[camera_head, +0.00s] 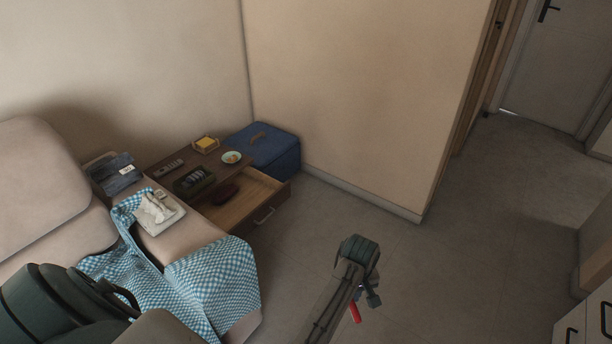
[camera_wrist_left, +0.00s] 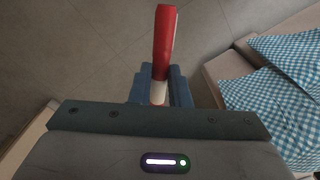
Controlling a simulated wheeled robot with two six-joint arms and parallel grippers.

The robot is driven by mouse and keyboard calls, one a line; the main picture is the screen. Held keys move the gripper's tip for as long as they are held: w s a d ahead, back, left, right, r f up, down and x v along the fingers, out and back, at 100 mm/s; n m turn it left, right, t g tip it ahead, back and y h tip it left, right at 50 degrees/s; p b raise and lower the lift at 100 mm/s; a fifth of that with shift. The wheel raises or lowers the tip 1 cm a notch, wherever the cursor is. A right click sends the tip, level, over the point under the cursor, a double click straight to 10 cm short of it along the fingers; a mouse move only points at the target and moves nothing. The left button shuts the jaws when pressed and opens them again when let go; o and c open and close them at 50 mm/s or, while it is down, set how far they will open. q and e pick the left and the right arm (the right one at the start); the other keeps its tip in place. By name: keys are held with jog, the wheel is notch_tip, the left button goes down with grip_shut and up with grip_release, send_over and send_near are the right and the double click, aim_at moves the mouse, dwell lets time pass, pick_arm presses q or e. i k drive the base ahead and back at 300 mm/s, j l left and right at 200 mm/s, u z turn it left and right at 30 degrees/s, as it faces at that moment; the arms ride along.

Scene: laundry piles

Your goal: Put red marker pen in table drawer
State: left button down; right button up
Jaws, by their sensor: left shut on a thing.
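The red marker pen (camera_head: 355,311) is held by my left gripper (camera_head: 362,294) above the bare floor, right of the side table. In the left wrist view, the red marker (camera_wrist_left: 163,42) stands up between the blue fingers of my left gripper (camera_wrist_left: 159,90), with a white part low between them. The brown side table (camera_head: 157,158) has its drawer (camera_head: 262,201) pulled open toward the floor area. The gripper is well apart from the drawer. My right gripper is not in view.
A dark red item (camera_head: 226,192) lies at the drawer's inner end. The tabletop holds a remote (camera_head: 168,166), a dark tray (camera_head: 194,181), a yellow-topped box (camera_head: 206,144) and a small bowl (camera_head: 231,157). A blue case (camera_head: 267,147) stands behind. A sofa with a checked cloth (camera_head: 215,285) is left.

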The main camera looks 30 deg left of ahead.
aim_at(242, 208)
jog(key=i+u, duration=0.2)
jog(key=i, duration=0.35)
jog(key=i+l+u, duration=0.2)
jog(key=i, duration=0.35)
jog(key=i+l+u, duration=0.2)
jog(key=i, duration=0.4)
jog(key=i+j+u, duration=0.25)
jog(key=i+u, duration=0.15)
jog(key=i+j+u, duration=0.1)
jog(key=i+u, duration=0.65)
jog(key=i+j+u, duration=0.1)
jog(key=i, duration=0.25)
